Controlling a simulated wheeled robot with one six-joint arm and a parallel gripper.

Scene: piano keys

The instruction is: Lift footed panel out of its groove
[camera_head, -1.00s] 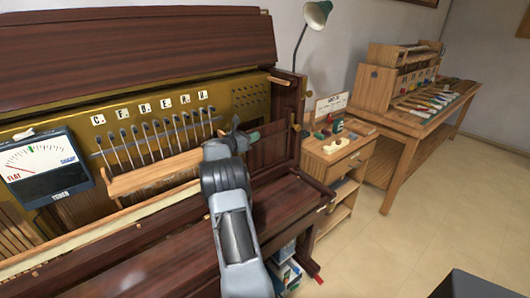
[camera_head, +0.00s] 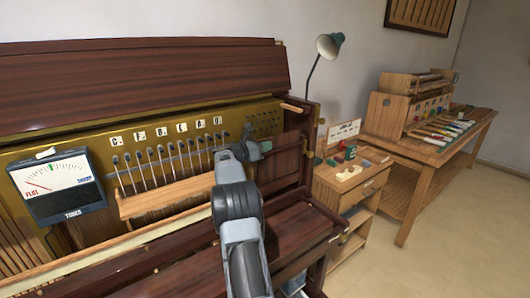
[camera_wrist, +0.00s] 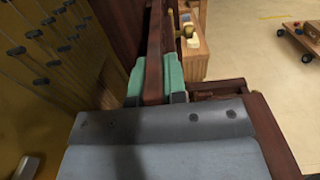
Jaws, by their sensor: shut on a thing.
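The footed panel (camera_head: 284,157) is a dark red-brown wooden board at the right end of the piano's open front. In the wrist view, the panel (camera_wrist: 154,60) runs as a narrow dark strip between two green finger pads. My gripper (camera_head: 262,147) is shut on the panel's upper left part in the head view; the wrist view shows the gripper (camera_wrist: 156,85) pinching it from both sides. The panel looks upright. Its foot and the groove are hidden, so I cannot tell whether they touch.
The piano's right post (camera_head: 310,145) stands close beside the panel. Tuning pins with letter tiles and a pale wooden rail (camera_head: 168,197) lie to the left. A tuner (camera_head: 58,187) hangs at far left. A small cabinet (camera_head: 348,190) and workbench (camera_head: 428,150) stand right.

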